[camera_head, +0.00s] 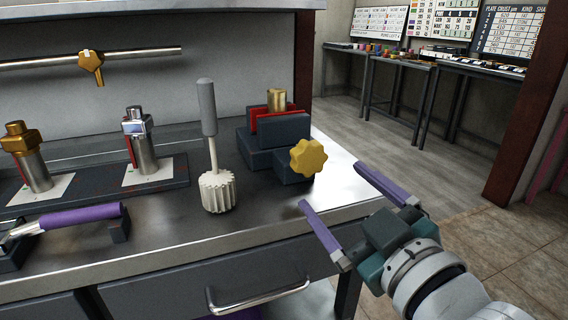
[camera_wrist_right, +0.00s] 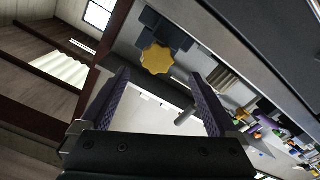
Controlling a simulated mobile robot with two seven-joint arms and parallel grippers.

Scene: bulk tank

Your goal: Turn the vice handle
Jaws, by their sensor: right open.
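The vice (camera_head: 262,148) is a dark grey block with red jaw faces, standing at the right end of the metal bench. A brass cylinder (camera_head: 276,100) stands up between its jaws. The vice handle (camera_head: 309,157) is a yellow lobed knob on its front right side. It also shows in the right wrist view (camera_wrist_right: 156,59), ahead of the fingers. My right gripper (camera_head: 331,184) is open and empty, its purple fingers apart, just right of and below the handle, not touching it. In the right wrist view its fingers (camera_wrist_right: 165,98) show on both sides. My left gripper is not seen.
A white fluted tool with a grey handle (camera_head: 207,110) stands left of the vice. Two metal cylinders on plates, one of them silver (camera_head: 144,150), and a purple-handled tool (camera_head: 80,217) are further left. A drawer handle (camera_head: 258,297) juts out below. Floor is open to the right.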

